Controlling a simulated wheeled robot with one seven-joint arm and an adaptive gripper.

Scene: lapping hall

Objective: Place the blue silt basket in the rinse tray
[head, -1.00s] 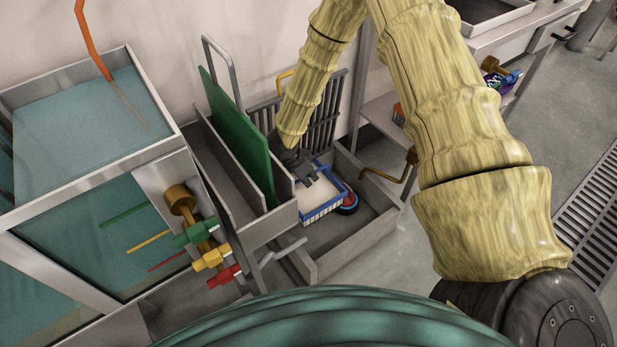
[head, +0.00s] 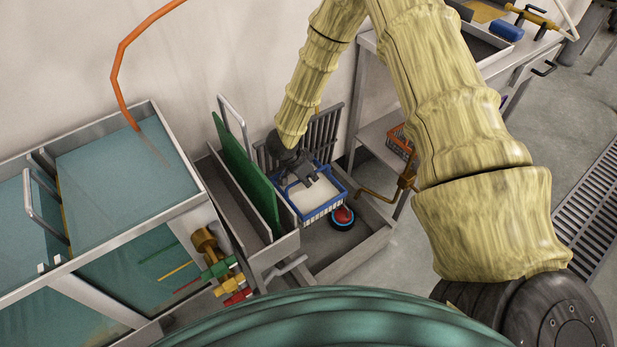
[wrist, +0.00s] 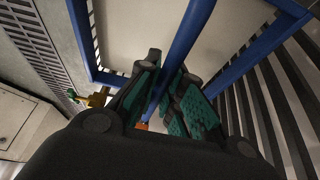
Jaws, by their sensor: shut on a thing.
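The blue silt basket (head: 325,208) has a blue rim, pale slatted sides and a pale, flat inside. My gripper (head: 305,174) is shut on its blue handle. In the wrist view the handle (wrist: 190,32) runs between the teal-padded fingers of my gripper (wrist: 170,90), above the basket's pale inside (wrist: 135,35). The basket hangs roughly level over the low grey metal trough (head: 352,262); I cannot tell its exact height. A shallow grey tray (head: 512,29) sits on the bench at upper right. I cannot tell which of these is the rinse tray.
A red and dark round object (head: 342,217) lies in the trough. A green board (head: 245,175) stands left of the basket, dark bars (head: 325,130) behind it. A water tank (head: 130,175) is at left, an orange basket (head: 400,142) on the shelf.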

